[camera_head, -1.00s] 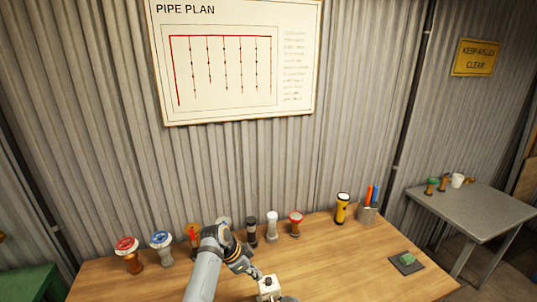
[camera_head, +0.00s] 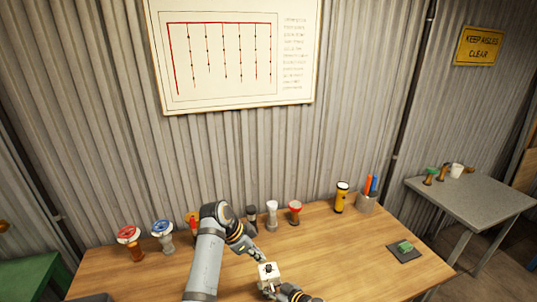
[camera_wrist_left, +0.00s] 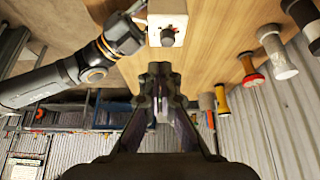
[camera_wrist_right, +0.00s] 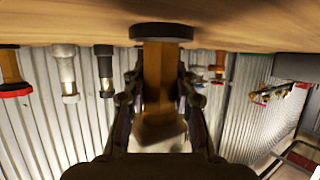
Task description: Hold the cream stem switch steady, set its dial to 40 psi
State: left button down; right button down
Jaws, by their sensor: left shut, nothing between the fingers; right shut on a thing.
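The cream stem switch (camera_head: 268,273) stands at the near edge of the head view, a cream box with a dark dial (camera_wrist_left: 168,37) that shows in the left wrist view. My right gripper (camera_head: 288,291) comes in low from the right and is shut on the switch's brown stem (camera_wrist_right: 160,90), above a dark round base (camera_wrist_right: 163,31). My left gripper (camera_head: 261,257) is shut and empty, just behind the box. In the left wrist view its fingertips (camera_wrist_left: 160,72) are apart from the dial. The dial's markings are too small to read.
A green item on a dark pad (camera_head: 404,250) lies right. The table's right front is clear.

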aim_at(269, 268)
pick_arm(q)
jog(key=shift+f, duration=3.55)
jog(key=shift+w+d, duration=0.15)
jog(key=shift+w, duration=0.1)
jog(key=shift+w, duration=0.2)
jog(key=shift+w+a, duration=0.3)
jog(key=shift+w, duration=0.25)
jog(key=shift+w+r, duration=0.1)
jog(key=shift+w, duration=0.1)
jog(key=shift+a, duration=0.1)
